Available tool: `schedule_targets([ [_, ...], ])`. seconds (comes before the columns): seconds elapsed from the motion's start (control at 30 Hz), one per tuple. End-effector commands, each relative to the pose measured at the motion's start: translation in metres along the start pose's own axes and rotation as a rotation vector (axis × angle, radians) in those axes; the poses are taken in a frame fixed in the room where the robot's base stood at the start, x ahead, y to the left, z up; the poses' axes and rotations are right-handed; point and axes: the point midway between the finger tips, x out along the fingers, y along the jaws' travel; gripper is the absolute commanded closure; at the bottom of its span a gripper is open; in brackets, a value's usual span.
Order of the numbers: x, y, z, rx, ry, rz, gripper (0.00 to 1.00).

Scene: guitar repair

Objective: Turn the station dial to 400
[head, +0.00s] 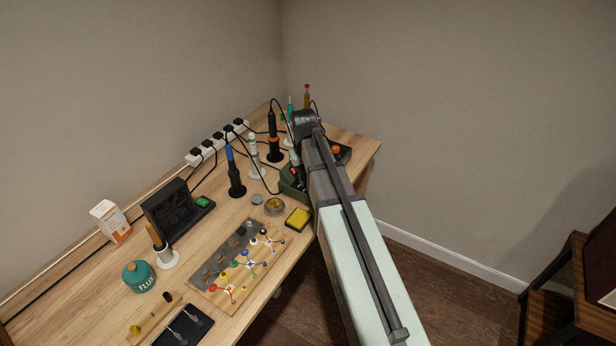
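A dark green station (291,183) with a small red-lit spot on its front stands at the right part of the bench, partly hidden behind my arm. A second, black station (344,157) with an orange knob (336,149) shows just right of my arm. My arm reaches from the lower right over the bench, and its far joint is above and behind the green station. My gripper's fingers are hidden behind the arm, near the stations. I cannot see whether they are open or touch a dial. No dial marking or number is readable.
Several soldering irons in holders, such as the blue one (235,172), stand left of the stations with loose cables. A power strip (205,149) runs behind.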

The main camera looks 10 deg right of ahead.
Motion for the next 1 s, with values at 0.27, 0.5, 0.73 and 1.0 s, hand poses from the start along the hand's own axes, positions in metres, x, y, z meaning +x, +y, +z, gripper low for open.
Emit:
schedule_targets([
  [0.27,0.000,-0.001,0.000,0.000,0.000,-0.002,0.45],
  [0.5,0.000,0.000,0.000,-0.001,0.000,-0.001,0.44],
  [0.73,-0.013,0.000,0.001,-0.001,-0.002,-0.001,0.44],
  [1.0,-0.051,0.000,0.001,-0.001,-0.002,-0.001,0.44],
])
